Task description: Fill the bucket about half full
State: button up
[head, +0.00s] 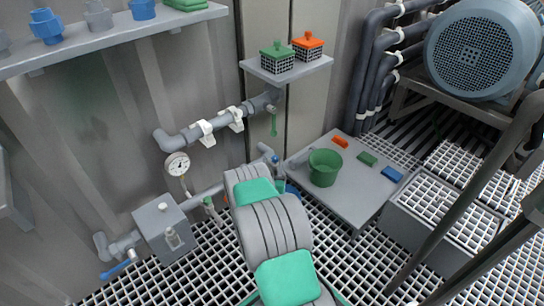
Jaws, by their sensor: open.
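A green bucket (324,172) stands upright on a low grey table (349,200) right of centre. Its inside looks dark, and I cannot tell whether it holds any liquid. A grey pipe (208,192) runs behind my arm towards the bucket's left side, with a small blue part (276,160) near its end. A green lever (274,126) hangs from the upper pipe (223,122). My grey and teal arm rises from the bottom centre and ends left of the bucket. My gripper is hidden behind the arm.
A gauge (178,164) and a grey box (162,228) sit on the left pipework. Orange (340,141), green (367,158) and blue (391,174) blocks lie on the table. A shelf (286,70) holds two lidded baskets. A large motor (482,50) and dark railing occupy the right.

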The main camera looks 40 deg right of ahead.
jog(key=x, duration=0.2)
jog(key=b+x, duration=0.1)
jog(key=x, duration=0.4)
jog(key=shift+s+d+b, duration=0.3)
jog(key=shift+d, duration=0.1)
jog(key=shift+r, duration=0.1)
grip_shut()
